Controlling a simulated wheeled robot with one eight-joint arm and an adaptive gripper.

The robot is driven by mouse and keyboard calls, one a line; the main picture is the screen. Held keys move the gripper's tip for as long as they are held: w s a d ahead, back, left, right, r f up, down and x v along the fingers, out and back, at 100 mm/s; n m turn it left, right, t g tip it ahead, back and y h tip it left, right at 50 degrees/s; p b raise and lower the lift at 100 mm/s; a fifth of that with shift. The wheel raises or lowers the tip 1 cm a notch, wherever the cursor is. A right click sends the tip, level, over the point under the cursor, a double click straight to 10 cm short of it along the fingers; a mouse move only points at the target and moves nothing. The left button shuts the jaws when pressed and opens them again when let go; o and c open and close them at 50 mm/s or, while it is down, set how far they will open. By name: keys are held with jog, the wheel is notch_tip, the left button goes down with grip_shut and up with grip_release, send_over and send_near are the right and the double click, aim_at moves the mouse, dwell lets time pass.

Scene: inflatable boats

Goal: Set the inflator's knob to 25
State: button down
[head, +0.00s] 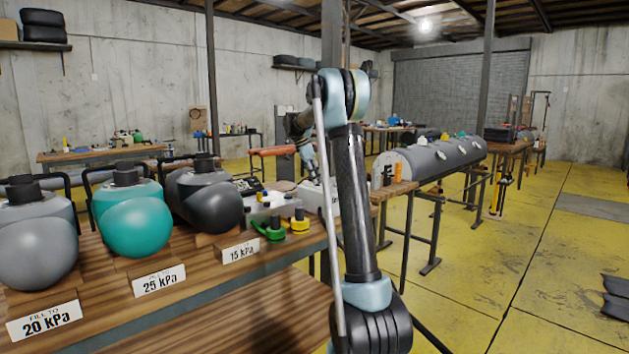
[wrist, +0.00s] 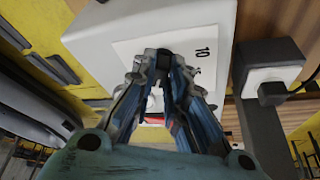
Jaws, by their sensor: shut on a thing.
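The inflator is a white box (wrist: 105,45) in the wrist view, with a paler dial plate (wrist: 205,52) on its face. The number 10 is readable on that plate. My gripper (wrist: 172,62) is at the plate with its two fingers closed together over the knob. The knob itself is hidden by the fingertips, so I cannot read its setting. In the head view the inflator (head: 311,194) shows as a white box at the bench's far end, partly behind my arm.
Grey, teal (head: 137,226) and black boat tubes stand on the wooden bench (head: 105,287), with labels 20, 25 and 15 kPa. Green and yellow fittings (head: 298,222) lie near the inflator. A black box with a white front (wrist: 265,75) is right of the inflator. The yellow floor at right is mostly clear.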

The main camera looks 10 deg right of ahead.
jog(key=shift+f+m, duration=0.1)
jog(key=shift+m, duration=0.2)
dwell(0.4)
jog(key=c, duration=1.6)
grip_release()
jog(key=v, duration=1.2)
jog(key=shift+w, duration=0.15)
jog(key=shift+d, duration=0.1)
